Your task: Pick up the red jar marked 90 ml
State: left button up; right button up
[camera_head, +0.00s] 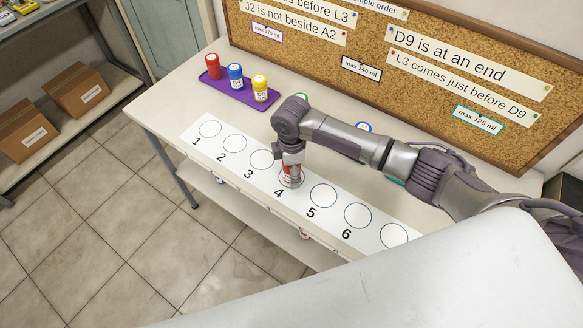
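A red jar (213,67) stands at the left end of a purple tray (232,92) at the back left; its marking is too small to read. My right gripper (291,181) points down at circle 4 of the white numbered strip (220,155). A small red thing (290,170) shows between its fingers, possibly another red jar; it is mostly hidden and no volume marking is legible. I cannot tell whether the fingers are closed on it. My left gripper is not in view.
A blue jar (235,77) and a yellow jar (260,88) share the purple tray. A green-rimmed thing (302,97) and a blue-rimmed thing (363,127) are partly hidden behind my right arm. A corkboard (330,40) with notes backs the table. The other visible circles look empty.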

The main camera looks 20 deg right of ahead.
jog(key=c, duration=1.3)
jog(key=shift+r, duration=0.15)
